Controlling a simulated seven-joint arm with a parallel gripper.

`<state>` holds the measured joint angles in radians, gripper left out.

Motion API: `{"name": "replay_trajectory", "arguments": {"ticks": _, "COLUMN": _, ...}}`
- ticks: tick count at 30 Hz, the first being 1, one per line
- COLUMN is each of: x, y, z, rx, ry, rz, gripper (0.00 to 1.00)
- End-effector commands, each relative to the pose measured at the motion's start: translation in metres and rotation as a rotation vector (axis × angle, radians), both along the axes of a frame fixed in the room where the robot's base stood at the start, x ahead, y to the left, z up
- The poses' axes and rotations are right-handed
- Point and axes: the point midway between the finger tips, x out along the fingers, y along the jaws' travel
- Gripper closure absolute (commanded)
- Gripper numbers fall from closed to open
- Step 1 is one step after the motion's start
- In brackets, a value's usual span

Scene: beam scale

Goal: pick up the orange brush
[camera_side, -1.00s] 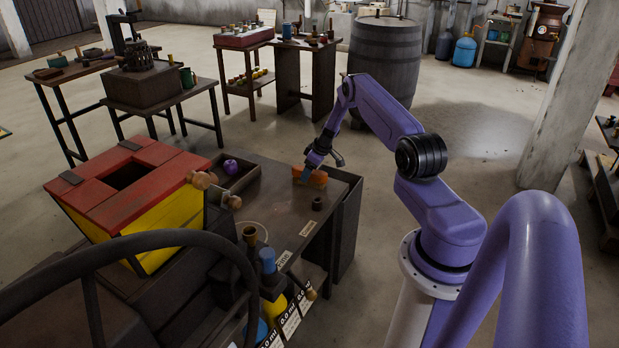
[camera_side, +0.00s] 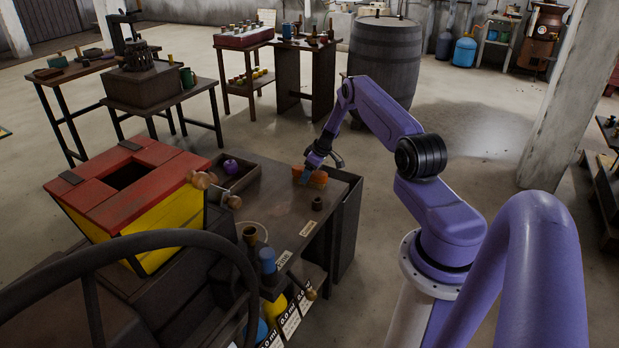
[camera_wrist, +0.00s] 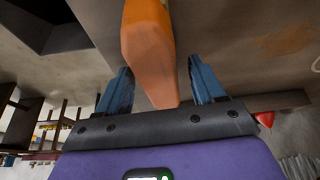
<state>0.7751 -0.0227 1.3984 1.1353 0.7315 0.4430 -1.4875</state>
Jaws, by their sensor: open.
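The orange brush (camera_side: 318,179) is on the dark table at its far right part, partly hidden behind my gripper (camera_side: 305,177) in the side view. In the wrist view the brush (camera_wrist: 148,45) runs from the top edge down between the two blue fingers of my gripper (camera_wrist: 159,66). The fingers stand apart, one on each side of the brush. A gap shows on the right side; on the left the finger is close to the brush, and I cannot tell if they touch. My gripper is open.
A dark tray with a purple object (camera_side: 231,167) stands left of the brush. A small dark cup (camera_side: 317,203) stands in front of it. A red and yellow hopper (camera_side: 150,195) is at the left. A dark bin (camera_side: 347,225) borders the table's right side.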

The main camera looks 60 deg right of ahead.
Motion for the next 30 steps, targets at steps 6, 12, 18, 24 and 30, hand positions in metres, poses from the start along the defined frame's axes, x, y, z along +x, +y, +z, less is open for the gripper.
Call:
{"name": "replay_trajectory", "arguments": {"ticks": 6, "x": 0.0, "y": 0.0, "z": 0.0, "rx": 0.0, "ry": 0.0, "rz": 0.0, "gripper": 0.78}}
{"name": "replay_trajectory", "arguments": {"ticks": 12, "x": 0.0, "y": 0.0, "z": 0.0, "rx": -0.001, "ry": 0.0, "rz": 0.0, "gripper": 0.93}}
{"name": "replay_trajectory", "arguments": {"ticks": 18, "x": 0.0, "y": 0.0, "z": 0.002, "rx": -0.001, "ry": -0.001, "rz": 0.0, "gripper": 0.93}}
{"name": "replay_trajectory", "arguments": {"ticks": 24, "x": 0.001, "y": -0.001, "z": 0.017, "rx": -0.002, "ry": -0.002, "rz": -0.001, "gripper": 0.93}}
{"name": "replay_trajectory", "arguments": {"ticks": 30, "x": -0.005, "y": 0.004, "z": 0.046, "rx": 0.0, "ry": -0.001, "rz": -0.001, "gripper": 0.93}}
